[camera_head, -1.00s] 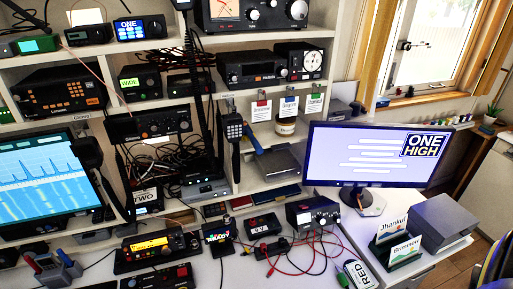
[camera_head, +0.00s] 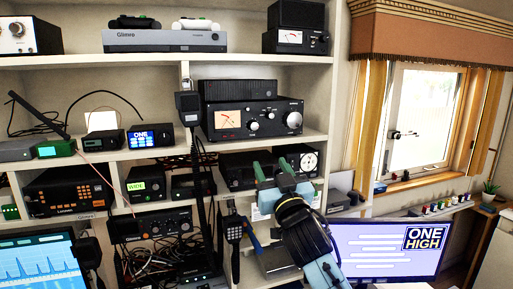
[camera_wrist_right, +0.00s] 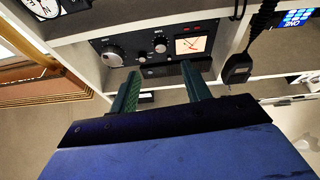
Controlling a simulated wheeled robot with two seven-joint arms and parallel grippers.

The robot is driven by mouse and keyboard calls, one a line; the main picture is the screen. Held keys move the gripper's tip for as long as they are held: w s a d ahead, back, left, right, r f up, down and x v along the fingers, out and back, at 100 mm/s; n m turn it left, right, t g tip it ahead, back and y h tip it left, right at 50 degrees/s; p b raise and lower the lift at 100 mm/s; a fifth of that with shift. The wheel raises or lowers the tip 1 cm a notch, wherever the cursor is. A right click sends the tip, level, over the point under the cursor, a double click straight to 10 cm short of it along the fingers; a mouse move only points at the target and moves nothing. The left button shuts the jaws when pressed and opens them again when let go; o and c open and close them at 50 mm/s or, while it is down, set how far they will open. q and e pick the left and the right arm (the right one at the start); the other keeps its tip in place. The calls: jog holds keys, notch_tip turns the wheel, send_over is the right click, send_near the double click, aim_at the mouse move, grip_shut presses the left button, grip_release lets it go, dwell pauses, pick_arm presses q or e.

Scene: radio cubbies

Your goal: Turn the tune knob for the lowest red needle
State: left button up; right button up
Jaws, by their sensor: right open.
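A dark radio unit (camera_head: 250,132) with a lit meter (camera_head: 228,119) stands on the middle shelf. Red needles show in the meter, but their exact reading is too small to tell. To its right are two smaller knobs and a large knob (camera_head: 293,120); their labels are unreadable, so I cannot tell which is the tune knob. My right gripper (camera_head: 274,168) is open and empty, below and in front of this unit. The right wrist view shows the unit upside down, with the meter (camera_wrist_right: 190,45) and large knob (camera_wrist_right: 113,55) beyond the open green fingers (camera_wrist_right: 161,80). My left gripper is out of view.
A black box (camera_head: 240,90) sits on the unit. A handset (camera_head: 188,104) with a hanging cord is just left of it. A white-dialled device (camera_head: 308,162) and another radio (camera_head: 237,176) fill the shelf below. A monitor (camera_head: 385,245) stands at the lower right.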

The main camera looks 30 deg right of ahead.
aim_at(254, 127)
jog(key=p+x, duration=0.1)
jog(key=x, duration=0.3)
jog(key=r+p+x, duration=0.1)
jog(key=x, duration=0.3)
jog(key=p+x, duration=0.1)
jog(key=x, duration=0.3)
jog(key=shift+s+r, duration=0.2)
jog(key=shift+s, duration=0.1)
jog(key=shift+p+x, duration=0.4)
jog(key=shift+x, duration=0.45)
jog(key=shift+c, duration=0.5)
jog(key=shift+f, duration=0.1)
jog(key=c, duration=0.9)
jog(key=shift+f+m+h+b, duration=0.1)
jog(key=shift+m+h+b, duration=0.5)
jog(key=shift+m+b, duration=0.15)
jog(key=shift+a+m+h+b, duration=0.1)
jog(key=shift+m+h+b, duration=0.2)
jog(key=shift+m, duration=0.55)
jog(key=o, duration=1)
